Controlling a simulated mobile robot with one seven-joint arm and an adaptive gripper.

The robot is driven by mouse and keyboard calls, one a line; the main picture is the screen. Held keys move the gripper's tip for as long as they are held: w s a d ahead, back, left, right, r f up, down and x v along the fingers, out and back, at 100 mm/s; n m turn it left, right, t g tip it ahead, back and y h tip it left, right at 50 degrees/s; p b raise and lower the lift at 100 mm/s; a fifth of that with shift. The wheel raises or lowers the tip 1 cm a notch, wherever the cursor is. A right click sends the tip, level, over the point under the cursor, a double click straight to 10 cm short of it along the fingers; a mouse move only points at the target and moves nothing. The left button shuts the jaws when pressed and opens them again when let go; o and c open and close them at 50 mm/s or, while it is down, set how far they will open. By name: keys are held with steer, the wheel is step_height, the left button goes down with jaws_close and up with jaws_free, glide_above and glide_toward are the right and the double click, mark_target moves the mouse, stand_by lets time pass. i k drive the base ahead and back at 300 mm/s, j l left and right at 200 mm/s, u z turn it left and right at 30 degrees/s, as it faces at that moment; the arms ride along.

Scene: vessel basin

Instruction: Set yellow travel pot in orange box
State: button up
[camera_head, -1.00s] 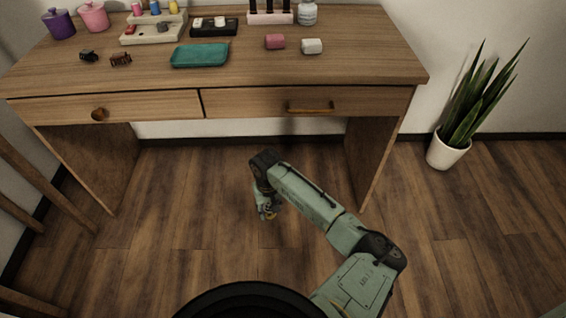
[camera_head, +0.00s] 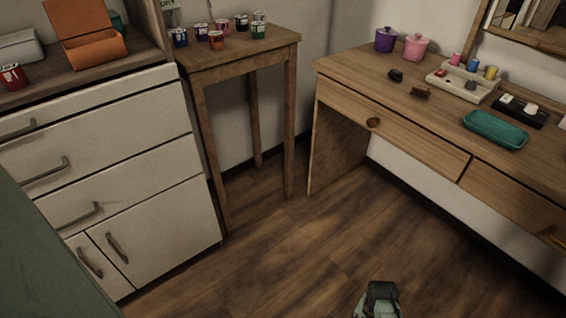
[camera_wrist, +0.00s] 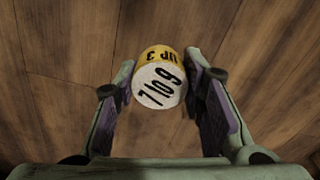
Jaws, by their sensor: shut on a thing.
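The yellow travel pot (camera_wrist: 158,78) is in my gripper (camera_wrist: 160,85) in the wrist view, a yellow cylinder with a white end marked with black figures. Both fingers press on its sides, and only wood floor shows behind it. In the head view only a piece of my arm shows at the bottom edge; the gripper and pot are out of that picture. The orange box (camera_head: 95,52) stands on top of the white cabinet at upper left, with its orange lid (camera_head: 78,18) raised at the back. What is inside the box cannot be seen.
A red can (camera_head: 13,77) and a grey box (camera_head: 20,46) stand left of the orange box on the cabinet (camera_head: 150,105). A small wooden table (camera_head: 200,56) holds several small pots. A desk (camera_head: 345,68) stands at right. The floor between is clear.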

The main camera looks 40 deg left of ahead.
mark_target(98, 58)
steer(key=k+j, duration=0.15)
steer(key=j, duration=0.15)
steer(key=k+j, duration=0.15)
steer(key=j, duration=0.15)
steer(key=k+j, duration=0.15)
steer(key=j+u, duration=0.25)
steer(key=u, duration=0.2)
steer(key=k+j+u, duration=0.1)
steer(key=j+u, duration=0.15)
steer(key=u, duration=0.2)
